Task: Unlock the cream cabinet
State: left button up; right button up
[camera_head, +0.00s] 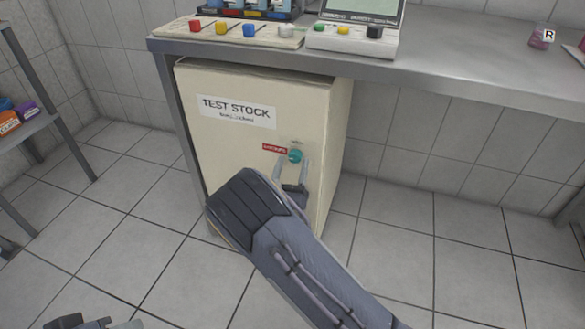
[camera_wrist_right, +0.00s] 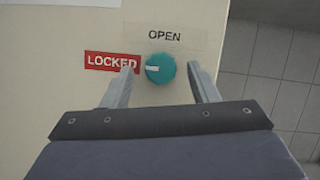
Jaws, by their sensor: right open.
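The cream cabinet (camera_head: 235,140) stands under the metal bench, with a "TEST STOCK" label on its front. A teal round knob (camera_head: 295,156) sits on the right part of its door. In the right wrist view the knob (camera_wrist_right: 160,69) has a white mark pointing left toward the red "LOCKED" label (camera_wrist_right: 112,62); the "OPEN" label (camera_wrist_right: 165,37) is above it. My right gripper (camera_wrist_right: 164,77) is open, its fingers on either side of the knob. I cannot tell whether they touch it. My left gripper (camera_head: 90,322) shows only partly at the bottom left edge.
The metal bench (camera_head: 450,60) above the cabinet holds colored-button panels (camera_head: 230,32) and a device with a screen (camera_head: 355,30). A shelf (camera_head: 30,125) with small boxes stands at the left. The tiled floor (camera_head: 110,200) around the cabinet is clear.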

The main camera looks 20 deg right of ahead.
jog(key=shift+w+d+r, duration=0.15)
jog(key=shift+w+d, duration=0.05)
jog(key=shift+w, duration=0.1)
jog(key=c, duration=1)
